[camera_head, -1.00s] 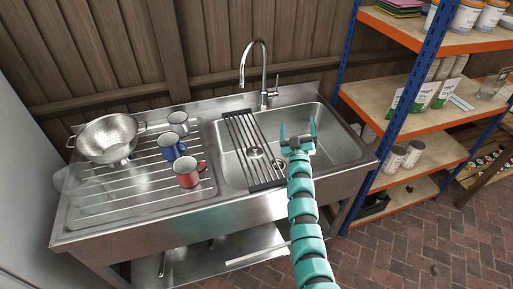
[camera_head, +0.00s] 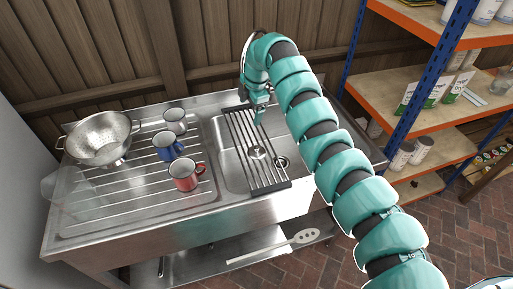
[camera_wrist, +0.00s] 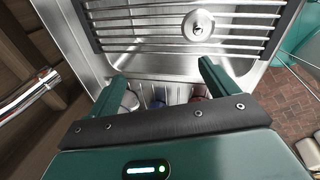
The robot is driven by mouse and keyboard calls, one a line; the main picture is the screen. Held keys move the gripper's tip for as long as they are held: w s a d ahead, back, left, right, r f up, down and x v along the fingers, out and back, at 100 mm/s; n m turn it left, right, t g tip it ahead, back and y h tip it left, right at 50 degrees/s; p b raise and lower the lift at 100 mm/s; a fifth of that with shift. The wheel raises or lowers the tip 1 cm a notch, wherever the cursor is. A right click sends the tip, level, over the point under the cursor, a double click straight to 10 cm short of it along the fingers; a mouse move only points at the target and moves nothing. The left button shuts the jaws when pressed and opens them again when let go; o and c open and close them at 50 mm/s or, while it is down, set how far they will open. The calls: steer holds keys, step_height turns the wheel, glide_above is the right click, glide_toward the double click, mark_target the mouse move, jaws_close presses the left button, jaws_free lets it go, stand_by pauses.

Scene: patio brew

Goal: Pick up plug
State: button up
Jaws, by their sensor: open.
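The plug (camera_head: 257,152) is a small round metal disc with a knob in its middle. It appears to lie on the bars of the dark roll-up rack (camera_head: 240,135) laid across the sink. It also shows near the top of the wrist view (camera_wrist: 198,26), beyond the fingertips. My gripper (camera_head: 259,113) points down over the far part of the rack, behind the plug in the head view. In the wrist view, my gripper's two fingers (camera_wrist: 160,76) are spread apart with nothing held between them. The plug is apart from both fingers.
A drain (camera_head: 281,163) lies in the sink basin right of the rack. Red (camera_head: 187,176), blue (camera_head: 168,145) and grey (camera_head: 175,121) mugs and a colander (camera_head: 100,137) stand on the drainboard. The faucet (camera_wrist: 30,95) is close at left in the wrist view. Shelving (camera_head: 430,105) stands at right.

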steer(key=s+d+r+n+g+h, duration=0.1)
steer(key=s+d+r+n+g, duration=0.1)
steer(key=s+r, duration=0.15)
steer(key=p, duration=0.5)
glide_above(256, 148)
steer(key=shift+h, duration=0.3)
step_height(256, 148, down, 13)
steer(key=shift+d+r, duration=0.1)
steer(key=shift+d, duration=0.05)
step_height(256, 148, down, 3)
steer(key=shift+r+p, duration=0.1)
steer(key=shift+p, duration=1.1)
steer(key=shift+f, duration=1.3)
steer(key=shift+c, duration=0.3)
steer(key=c, duration=1.1)
steer(key=shift+w+r, duration=0.1)
steer(key=shift+r, duration=0.05)
